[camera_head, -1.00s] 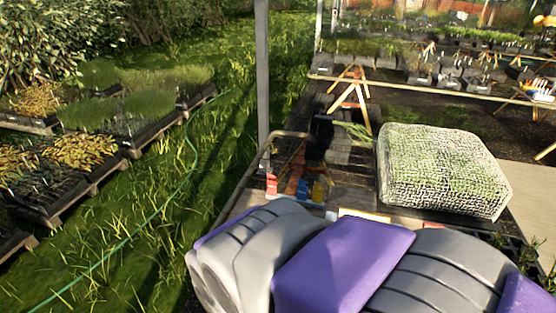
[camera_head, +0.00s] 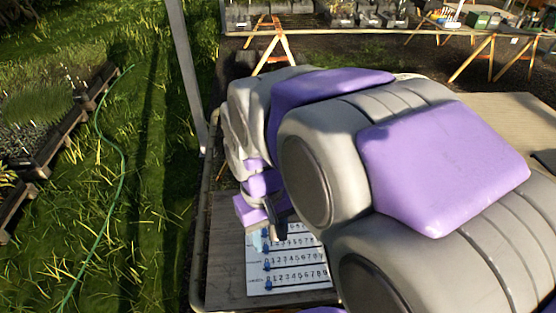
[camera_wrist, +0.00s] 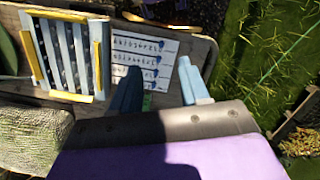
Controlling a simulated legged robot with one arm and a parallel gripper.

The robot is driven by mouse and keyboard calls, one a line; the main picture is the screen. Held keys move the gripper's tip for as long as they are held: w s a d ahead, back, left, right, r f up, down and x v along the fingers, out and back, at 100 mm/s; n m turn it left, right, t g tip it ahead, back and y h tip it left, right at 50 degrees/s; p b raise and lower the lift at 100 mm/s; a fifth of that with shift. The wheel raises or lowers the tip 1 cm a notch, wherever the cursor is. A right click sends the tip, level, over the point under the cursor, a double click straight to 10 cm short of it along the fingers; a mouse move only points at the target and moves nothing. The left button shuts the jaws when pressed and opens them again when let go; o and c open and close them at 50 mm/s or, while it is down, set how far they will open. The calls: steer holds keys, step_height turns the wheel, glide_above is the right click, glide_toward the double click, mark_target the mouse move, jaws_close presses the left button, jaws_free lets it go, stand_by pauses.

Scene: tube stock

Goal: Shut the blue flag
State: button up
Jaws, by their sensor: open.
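A white board (camera_head: 290,282) with printed rows of numbers lies on the wooden table in the head view. Small blue pieces (camera_head: 266,265) sit at the left ends of its rows; I cannot tell which one is the blue flag. The board (camera_wrist: 135,50) also shows in the wrist view, with blue pieces (camera_wrist: 157,60) along its right side. My gripper (camera_wrist: 158,88) is open and empty, its dark finger and light-blue finger apart over the board's near edge. In the head view, my gripper (camera_head: 268,232) is by the board's top left, and my arm hides its right part.
In the wrist view, a striped rack (camera_wrist: 73,93) with yellow edges stands left of the board, and a pale woven block (camera_wrist: 30,135) is at lower left. A metal post (camera_head: 188,75) rises by the table's left edge. Grass (camera_head: 140,200) lies beyond it.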

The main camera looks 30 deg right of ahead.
steer(key=w+d+r+m, duration=0.1)
steer(key=w+d, duration=0.3)
steer(key=w, duration=1.2)
steer(key=w+d+f+m+t, duration=0.1)
steer(key=w+d+f, duration=0.3)
steer(key=w+d, duration=0.5)
steer(key=w+d+f+m, duration=0.1)
steer(key=w+d+f, duration=0.3)
steer(key=w+d, duration=0.45)
steer(key=w+d+f+m+b, duration=0.1)
steer(key=w+d+f, duration=0.5)
steer(key=d+f, duration=0.3)
steer(key=shift+t, duration=0.3)
steer(key=f+b, duration=0.1)
steer(key=f, duration=0.4)
steer(key=a+f+b, duration=0.1)
steer(key=f, duration=0.5)
steer(key=f+b, duration=0.1)
steer(key=f, duration=0.5)
steer(key=shift+s+a+f, duration=0.15)
steer(key=shift+s+f, duration=0.05)
steer(key=shift+c, duration=0.2)
jaws_close()
